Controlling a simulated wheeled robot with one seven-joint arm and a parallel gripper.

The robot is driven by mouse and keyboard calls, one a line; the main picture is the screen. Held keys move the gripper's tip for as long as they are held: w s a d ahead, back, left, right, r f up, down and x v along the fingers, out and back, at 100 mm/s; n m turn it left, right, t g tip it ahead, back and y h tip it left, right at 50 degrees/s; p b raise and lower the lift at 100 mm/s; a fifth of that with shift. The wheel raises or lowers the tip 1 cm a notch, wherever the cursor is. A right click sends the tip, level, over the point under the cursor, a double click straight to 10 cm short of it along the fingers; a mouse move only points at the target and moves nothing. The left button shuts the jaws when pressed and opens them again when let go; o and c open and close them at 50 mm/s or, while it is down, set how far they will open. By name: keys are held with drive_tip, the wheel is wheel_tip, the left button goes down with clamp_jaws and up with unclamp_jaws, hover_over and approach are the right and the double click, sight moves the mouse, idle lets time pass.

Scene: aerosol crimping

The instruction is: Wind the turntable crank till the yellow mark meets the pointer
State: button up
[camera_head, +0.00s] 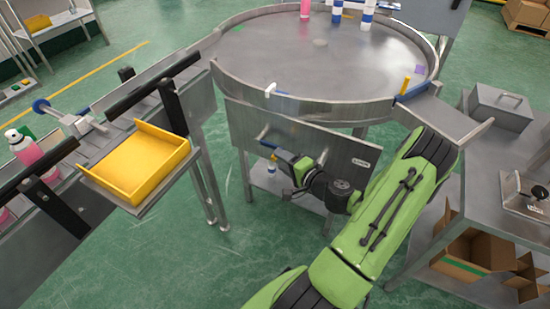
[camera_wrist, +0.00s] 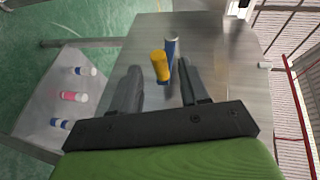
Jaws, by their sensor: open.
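The round metal turntable (camera_head: 235,80) stands at the top of the head view. A yellow upright piece (camera_head: 406,84), apparently the yellow mark, is at its right front rim. A white piece (camera_head: 270,90), apparently the pointer, is at the left front rim, well apart from the yellow piece. The crank is on the panel below; its blue-and-grey part (camera_head: 262,132) shows in the head view. In the wrist view its yellow knob (camera_wrist: 159,66) appears between the fingers of my gripper (camera_wrist: 159,72). My gripper (camera_head: 275,154) is open; contact with the knob cannot be told.
The metal panel (camera_head: 345,152) is close to my gripper. A yellow tray (camera_head: 138,170) is at the left. A side table (camera_head: 465,125) with a metal box (camera_head: 500,107) is at the right. Green floor is clear between.

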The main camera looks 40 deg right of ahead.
sight(267, 146)
drive_tip(key=x, duration=0.4)
clamp_jaws()
